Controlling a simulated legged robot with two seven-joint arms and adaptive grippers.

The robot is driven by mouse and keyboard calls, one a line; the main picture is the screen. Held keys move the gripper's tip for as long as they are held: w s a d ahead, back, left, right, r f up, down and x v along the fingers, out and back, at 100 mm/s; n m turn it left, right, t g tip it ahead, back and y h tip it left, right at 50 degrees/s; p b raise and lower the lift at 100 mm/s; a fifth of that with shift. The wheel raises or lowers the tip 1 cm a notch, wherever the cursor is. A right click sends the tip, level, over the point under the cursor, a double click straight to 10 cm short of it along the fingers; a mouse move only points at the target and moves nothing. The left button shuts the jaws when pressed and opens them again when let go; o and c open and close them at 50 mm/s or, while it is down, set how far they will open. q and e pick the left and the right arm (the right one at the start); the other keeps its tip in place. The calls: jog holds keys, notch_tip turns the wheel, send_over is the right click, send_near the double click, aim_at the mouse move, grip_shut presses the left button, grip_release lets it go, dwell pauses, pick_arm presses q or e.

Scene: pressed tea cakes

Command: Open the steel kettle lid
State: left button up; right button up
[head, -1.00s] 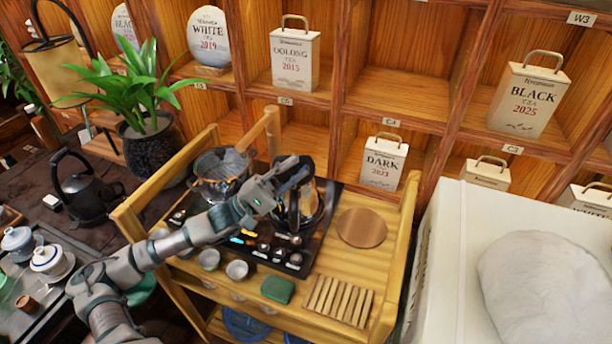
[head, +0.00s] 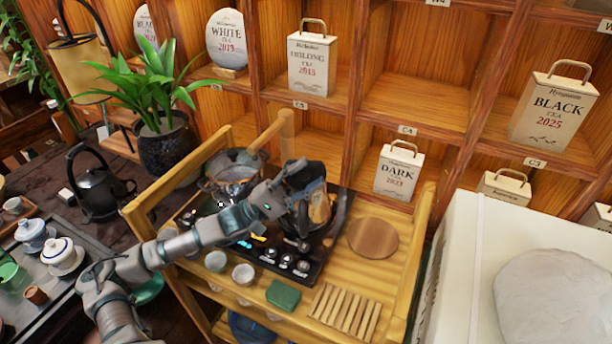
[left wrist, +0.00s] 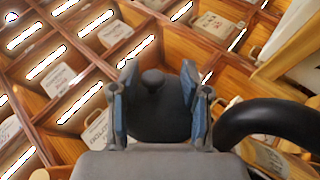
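The steel kettle (head: 318,212) stands on the dark stove (head: 262,262) on the wooden cart, with a shiny, brownish reflecting side. The fingers are spread, with gaps on both sides of the knob. The kettle's black curved handle (left wrist: 265,118) is right of the fingers. My right gripper is not in view.
A glass pot (head: 232,170) sits beside the kettle at the back left of the stove. Small cups (head: 243,274), a green block (head: 283,295) and a round wooden board (head: 373,238) lie around the stove. A black kettle (head: 97,190) stands on the left table. Shelves stand behind.

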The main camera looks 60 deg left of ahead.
pick_arm(q)
jog(key=shift+s+r, duration=0.1)
jog(key=shift+v, duration=1.15)
jog(key=s+a, duration=0.5)
jog(key=s, duration=0.4)
jog(key=shift+s+a+r, duration=0.15)
jog(key=shift+s+r, duration=0.05)
jog(key=shift+s, duration=0.1)
